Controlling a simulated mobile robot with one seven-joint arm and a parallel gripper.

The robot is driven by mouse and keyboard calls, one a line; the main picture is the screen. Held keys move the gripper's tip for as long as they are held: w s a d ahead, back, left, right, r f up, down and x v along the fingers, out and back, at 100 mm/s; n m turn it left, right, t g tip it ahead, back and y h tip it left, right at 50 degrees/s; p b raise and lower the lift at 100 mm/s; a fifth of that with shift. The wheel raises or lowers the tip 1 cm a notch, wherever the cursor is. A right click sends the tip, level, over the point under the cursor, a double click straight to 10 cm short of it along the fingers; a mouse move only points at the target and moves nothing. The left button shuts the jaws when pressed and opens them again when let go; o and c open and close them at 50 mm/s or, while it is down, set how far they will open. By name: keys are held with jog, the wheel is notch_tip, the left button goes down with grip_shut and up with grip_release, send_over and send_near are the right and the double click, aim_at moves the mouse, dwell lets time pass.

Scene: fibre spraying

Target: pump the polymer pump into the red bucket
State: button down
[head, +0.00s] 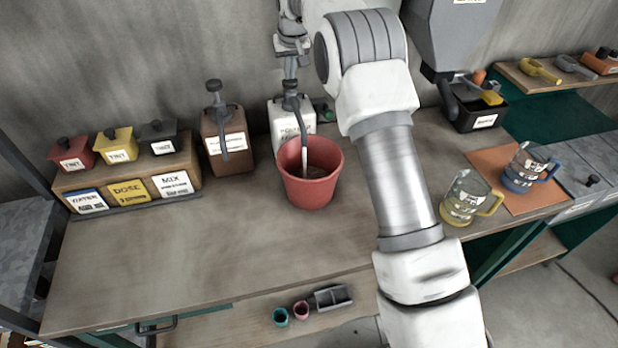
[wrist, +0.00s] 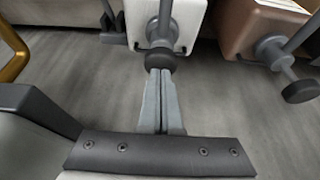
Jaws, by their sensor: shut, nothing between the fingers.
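The polymer pump is a white container (head: 290,125) with a grey pump on top, standing behind the red bucket (head: 310,190). Its grey spout (head: 292,135) reaches forward over the bucket, and a pale streak shows inside the bucket below it. My gripper (head: 290,78) is shut and empty, pointing down right over the pump head. In the wrist view, the shut fingertips (wrist: 160,74) meet the dark round pump head (wrist: 160,60); I cannot tell if they press on it. The white container (wrist: 165,18) shows behind it.
A brown pump bottle (head: 228,145) stands left of the polymer pump. A wooden box with tint containers (head: 130,170) is further left. Two clear jugs (head: 466,198) stand at the right. The front left of the bench (head: 200,255) is clear.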

jog(key=shift+f, duration=0.15)
jog(key=shift+r+p, duration=1.95)
jog(key=shift+r, duration=0.25)
jog(key=shift+r, duration=0.1)
notch_tip(320, 180, up, 2)
jog(key=shift+r+p, duration=0.1)
jog(key=shift+p, duration=0.9)
jog(key=shift+r+p, duration=0.3)
jog(key=shift+r, duration=1.55)
